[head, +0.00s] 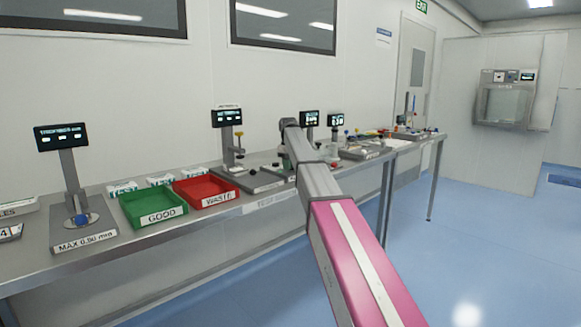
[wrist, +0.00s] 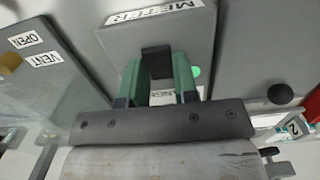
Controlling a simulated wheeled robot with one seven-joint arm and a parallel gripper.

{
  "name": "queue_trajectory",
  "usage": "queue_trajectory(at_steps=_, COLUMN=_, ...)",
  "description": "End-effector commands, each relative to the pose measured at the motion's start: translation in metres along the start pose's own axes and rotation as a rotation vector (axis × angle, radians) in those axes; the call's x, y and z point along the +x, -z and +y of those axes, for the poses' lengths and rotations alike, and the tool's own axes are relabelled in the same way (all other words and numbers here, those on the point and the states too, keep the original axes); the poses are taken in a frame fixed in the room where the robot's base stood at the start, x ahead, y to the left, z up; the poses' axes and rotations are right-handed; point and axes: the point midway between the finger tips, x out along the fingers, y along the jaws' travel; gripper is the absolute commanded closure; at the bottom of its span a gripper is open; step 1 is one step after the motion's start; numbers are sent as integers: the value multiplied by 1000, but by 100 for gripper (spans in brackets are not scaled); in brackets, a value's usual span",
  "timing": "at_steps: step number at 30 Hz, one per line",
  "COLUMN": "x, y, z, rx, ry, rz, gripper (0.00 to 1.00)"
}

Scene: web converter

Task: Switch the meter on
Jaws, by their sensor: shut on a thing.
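In the wrist view, a grey panel (wrist: 205,30) carries an upside-down METER label (wrist: 153,12). A black block-like switch (wrist: 156,58) stands out from this panel. My gripper (wrist: 159,68) has its two green fingers on either side of the switch and is shut on it. A small bright green spot (wrist: 196,71) shows just right of the fingers. Part of another label (wrist: 163,97) shows between the fingers, mostly hidden.
In the wrist view, a plate marked OPEN and VENT (wrist: 50,90) lies left, and a black ball knob (wrist: 280,94) lies right. In the head view, the green GOOD tray (head: 128,205), red WASTE tray (head: 180,190) and several displays stand on the bench (head: 110,255). The blue floor at right is clear.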

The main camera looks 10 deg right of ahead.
Motion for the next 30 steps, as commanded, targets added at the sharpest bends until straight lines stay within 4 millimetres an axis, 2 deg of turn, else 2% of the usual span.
queue_trajectory(at_steps=9, x=0, y=-1, z=0, rx=1, ry=-1, rz=-13, gripper=96)
queue_trajectory(at_steps=10, x=0, y=0, z=0, rx=1, ry=-1, rz=-13, gripper=69)
queue_trajectory(at_steps=12, x=0, y=0, z=0, rx=1, ry=-1, rz=-12, gripper=47)
queue_trajectory(at_steps=23, x=0, y=-1, z=0, rx=0, ry=-1, rz=5, gripper=47)
queue_trajectory(at_steps=30, x=2, y=-8, z=-2, rx=0, ry=0, rz=165, gripper=47)
